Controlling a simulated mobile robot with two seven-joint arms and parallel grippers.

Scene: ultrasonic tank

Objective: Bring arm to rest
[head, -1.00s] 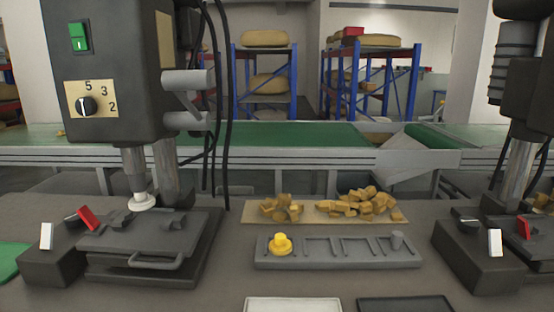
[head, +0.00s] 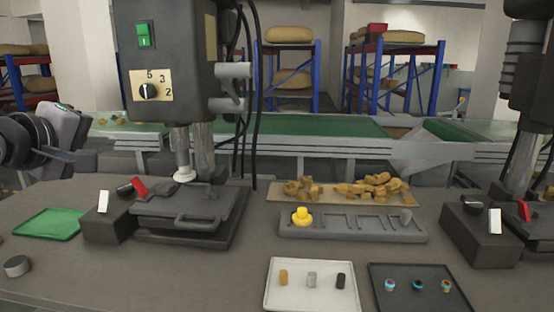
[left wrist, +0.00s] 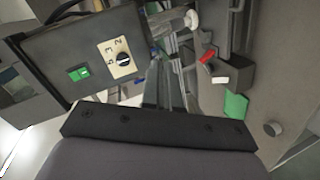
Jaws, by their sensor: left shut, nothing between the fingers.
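My left gripper (head: 70,155) shows at the left edge of the head view, raised above the far left of the table. It is shut and empty, and apart from every object. Its arm is mostly outside the picture. In the left wrist view, a dark bar and grey housing of my own arm fill the bottom. My right gripper is in neither view.
A press machine (head: 165,75) with a dark base (head: 195,228) stands right of my left gripper. A green tray (head: 50,224) and grey cylinder (head: 17,266) lie at left. White (head: 312,300) and black (head: 415,302) trays hold small parts in front.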

